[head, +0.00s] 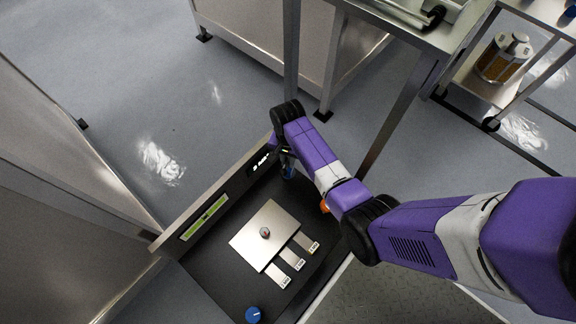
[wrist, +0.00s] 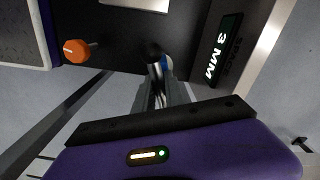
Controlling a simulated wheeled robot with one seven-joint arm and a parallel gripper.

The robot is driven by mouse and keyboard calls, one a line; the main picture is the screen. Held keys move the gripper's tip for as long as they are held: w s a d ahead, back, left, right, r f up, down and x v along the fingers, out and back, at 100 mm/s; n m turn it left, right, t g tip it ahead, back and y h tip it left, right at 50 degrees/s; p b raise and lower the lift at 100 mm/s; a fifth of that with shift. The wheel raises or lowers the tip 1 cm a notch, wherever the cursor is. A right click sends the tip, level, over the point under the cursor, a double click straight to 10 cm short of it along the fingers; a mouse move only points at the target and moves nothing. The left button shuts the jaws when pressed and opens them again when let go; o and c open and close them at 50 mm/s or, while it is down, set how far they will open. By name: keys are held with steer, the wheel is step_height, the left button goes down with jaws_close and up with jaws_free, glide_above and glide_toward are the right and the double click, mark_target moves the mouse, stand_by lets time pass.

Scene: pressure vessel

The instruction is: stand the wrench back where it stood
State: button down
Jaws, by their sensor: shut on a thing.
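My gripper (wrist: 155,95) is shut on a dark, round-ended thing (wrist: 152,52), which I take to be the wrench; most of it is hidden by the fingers. In the wrist view it is close to the dark bench panel, left of a label (wrist: 222,50) reading "3 MM". A blue part shows just behind it (wrist: 168,68); I cannot tell whether it belongs to the wrench. In the head view my gripper (head: 287,160) points down at the far right corner of the black work surface (head: 215,265), with a blue part (head: 289,172) at its tip. I cannot tell whether the wrench touches the surface.
An orange knob (wrist: 76,50) is left of my gripper in the wrist view. On the black surface are a silver plate with a small stud (head: 250,240), several pale tags (head: 292,259) and a blue knob (head: 253,315). A raised back wall carries a green strip (head: 204,217).

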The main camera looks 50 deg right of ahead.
mark_target(288, 175)
steer(key=shift+f+b, duration=1.15)
steer(key=shift+f, duration=2.25)
steer(key=c, duration=1.4)
jaws_free()
steer(key=shift+f, duration=0.1)
